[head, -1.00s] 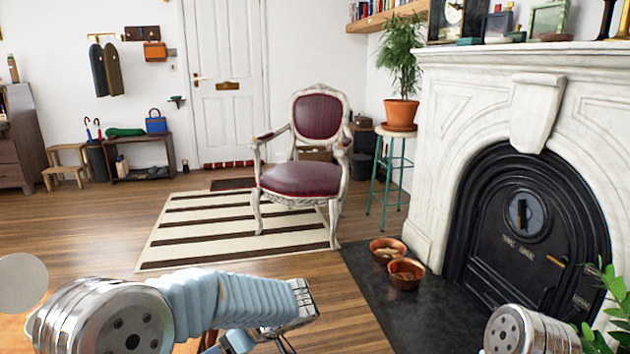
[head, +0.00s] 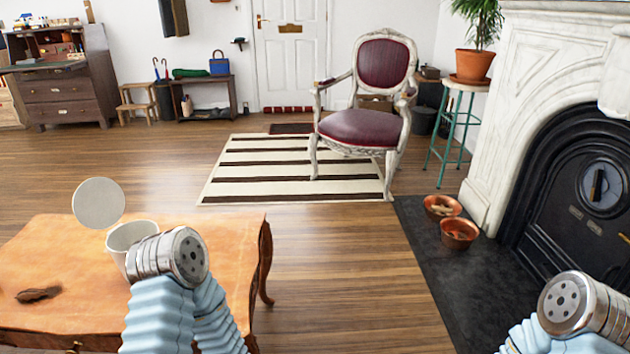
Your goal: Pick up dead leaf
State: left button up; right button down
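A dark brown, crinkled leaf-like piece (head: 38,294), likely the dead leaf, lies on the orange-brown wooden table (head: 70,255) at the lower left of the head view. My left arm's silver joint and blue sleeve stand over the table's right part, to the right of the leaf. My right arm's joint shows at the lower right corner. Neither gripper's fingers are in view, so I cannot see whether they hold anything.
A white cup-like container (head: 124,238) stands on the table, partly hidden by my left arm. A pale round disc (head: 98,203) shows above it. Two copper-coloured bowls (head: 459,233) with brownish contents sit on the dark hearth (head: 455,275). The floor around the chair (head: 365,128) is mostly clear.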

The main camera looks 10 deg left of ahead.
aim_at(26, 294)
jog(key=u, duration=1.1)
